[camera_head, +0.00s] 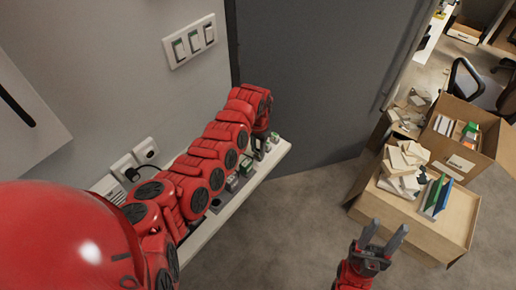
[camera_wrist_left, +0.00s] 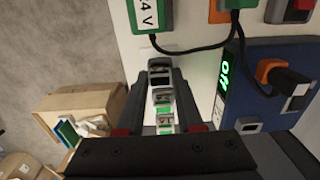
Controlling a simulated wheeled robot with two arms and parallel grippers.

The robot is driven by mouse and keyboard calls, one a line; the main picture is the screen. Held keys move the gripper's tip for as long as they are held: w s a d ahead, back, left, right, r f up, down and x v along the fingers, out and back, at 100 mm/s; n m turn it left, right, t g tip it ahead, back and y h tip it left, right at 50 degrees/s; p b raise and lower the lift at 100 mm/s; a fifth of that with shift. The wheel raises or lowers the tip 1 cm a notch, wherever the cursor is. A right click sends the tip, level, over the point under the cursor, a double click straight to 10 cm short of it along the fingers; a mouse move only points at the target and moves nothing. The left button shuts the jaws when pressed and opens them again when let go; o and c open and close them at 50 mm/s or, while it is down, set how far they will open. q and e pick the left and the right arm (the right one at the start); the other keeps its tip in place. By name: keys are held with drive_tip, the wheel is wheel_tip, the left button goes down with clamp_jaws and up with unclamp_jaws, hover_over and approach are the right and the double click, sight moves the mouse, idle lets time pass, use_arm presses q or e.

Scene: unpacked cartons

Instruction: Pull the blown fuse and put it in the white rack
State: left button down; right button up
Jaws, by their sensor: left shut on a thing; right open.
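My left gripper (camera_head: 262,146) is at the far part of a narrow white shelf (camera_head: 222,210), low over small blocks. A row of small grey fuse blocks with green faces (camera_wrist_left: 163,99) shows in the gap between the fingers. Which fuse is blown cannot be told. Grey-green blocks (camera_head: 233,182) stand on the shelf beside my arm, and a small green-topped piece (camera_head: 275,138) is near its far end. I cannot make out the white rack for certain. My right gripper (camera_head: 384,240) is open and empty over the floor.
A blue device with a lit green display (camera_wrist_left: 225,70) and black cables lie beside the left gripper. Wall switches (camera_head: 190,43) and sockets (camera_head: 146,151) are on the left wall. Cartons (camera_head: 425,215) with books stand at the right. The floor between is clear.

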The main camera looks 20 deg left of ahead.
use_arm(q)
drive_tip(key=shift+f, duration=0.3)
idle(0.6)
drive_tip(key=shift+c, duration=2.3)
unclamp_jaws()
wheel_tip(320, 180, up, 9)
drive_tip(key=b, duration=0.3)
drive_tip(key=shift+w+f, duration=0.1)
drive_tip(key=shift+f, duration=0.1)
wheel_tip(320, 180, up, 9)
hover_over(258, 150)
drive_tip(key=shift+p, duration=0.3)
